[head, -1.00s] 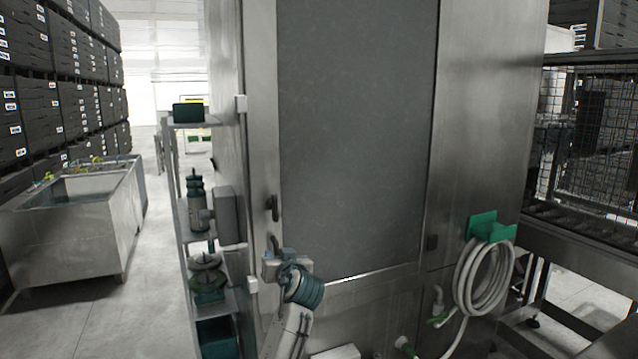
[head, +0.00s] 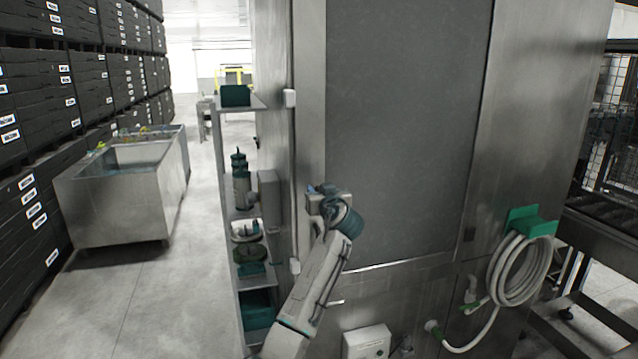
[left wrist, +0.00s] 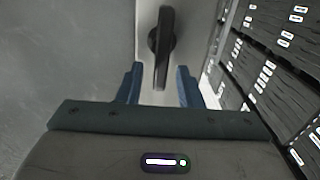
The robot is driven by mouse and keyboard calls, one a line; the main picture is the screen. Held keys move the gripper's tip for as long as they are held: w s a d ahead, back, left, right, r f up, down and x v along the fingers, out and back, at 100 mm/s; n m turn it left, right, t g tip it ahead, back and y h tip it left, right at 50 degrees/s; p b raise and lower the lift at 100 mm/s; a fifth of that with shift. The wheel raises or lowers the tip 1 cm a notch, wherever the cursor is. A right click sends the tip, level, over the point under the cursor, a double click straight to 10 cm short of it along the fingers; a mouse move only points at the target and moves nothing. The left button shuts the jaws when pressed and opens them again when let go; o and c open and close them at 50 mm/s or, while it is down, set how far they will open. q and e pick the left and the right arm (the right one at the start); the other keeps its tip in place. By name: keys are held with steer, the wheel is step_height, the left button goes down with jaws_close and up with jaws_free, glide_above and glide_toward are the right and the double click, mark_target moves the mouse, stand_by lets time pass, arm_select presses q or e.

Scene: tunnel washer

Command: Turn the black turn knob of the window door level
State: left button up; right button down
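The black turn knob (left wrist: 161,45) shows in the left wrist view on the pale frame strip of the window door. Its lever runs nearly along the strip, and its lower end lies between my left gripper's fingers. My left gripper (left wrist: 158,84) is open, with a blue finger on each side and visible gaps to the knob. I cannot tell its distance in depth. In the head view my left gripper (head: 325,192) is at the left edge of the window door (head: 400,130) and hides the knob. My right gripper is not in view.
A shelf rack (head: 262,100) with pumps and parts stands just left of the door. A coiled hose (head: 522,270) hangs on a green holder at the right. A steel tank (head: 120,195) and stacked black crates (head: 90,80) are further left. The floor between is clear.

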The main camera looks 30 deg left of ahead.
arm_select(q)
steer(key=shift+w+a+f, duration=0.1)
steer(key=shift+w+a, duration=0.1)
steer(key=shift+w, duration=0.05)
jaws_close()
